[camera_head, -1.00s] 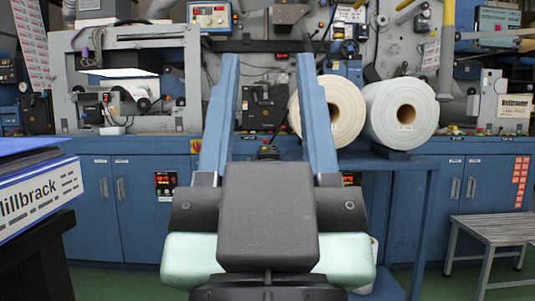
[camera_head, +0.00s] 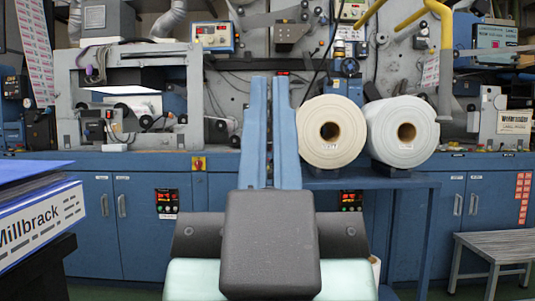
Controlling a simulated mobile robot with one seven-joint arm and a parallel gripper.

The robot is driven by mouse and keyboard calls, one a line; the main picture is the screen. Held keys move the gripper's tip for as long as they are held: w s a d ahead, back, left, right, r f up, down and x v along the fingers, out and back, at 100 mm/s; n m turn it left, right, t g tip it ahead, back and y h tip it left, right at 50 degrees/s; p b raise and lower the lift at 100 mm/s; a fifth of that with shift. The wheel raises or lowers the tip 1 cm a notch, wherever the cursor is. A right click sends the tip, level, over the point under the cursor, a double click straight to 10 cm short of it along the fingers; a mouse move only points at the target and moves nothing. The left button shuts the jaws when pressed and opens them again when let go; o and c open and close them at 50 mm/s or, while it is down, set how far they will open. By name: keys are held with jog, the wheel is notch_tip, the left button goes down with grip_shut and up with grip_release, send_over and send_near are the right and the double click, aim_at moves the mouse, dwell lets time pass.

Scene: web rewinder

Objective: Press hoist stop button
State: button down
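My gripper (camera_head: 270,78) points away from me, its two long blue fingers standing nearly parallel and close together. Only a thin gap shows between them, and nothing is seen held. No hoist stop button can be made out for certain. A yellow hoist-like arm (camera_head: 446,60) hangs at the upper right. A control box (camera_head: 213,37) with a red display and small knobs is at the upper left of the machine.
Two white rolls (camera_head: 331,160) (camera_head: 388,153) rest on a blue stand (camera_head: 430,195) right of my fingers. Blue cabinets (camera_head: 95,215) run along the machine's base. A Millbrack binder (camera_head: 40,215) is close at left. A slatted metal bench (camera_head: 500,245) is at lower right.

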notch_tip(320, 180, up, 50)
jog(key=p, duration=4.8)
jog(key=shift+f+p, duration=0.15)
jog(key=shift+p, duration=0.15)
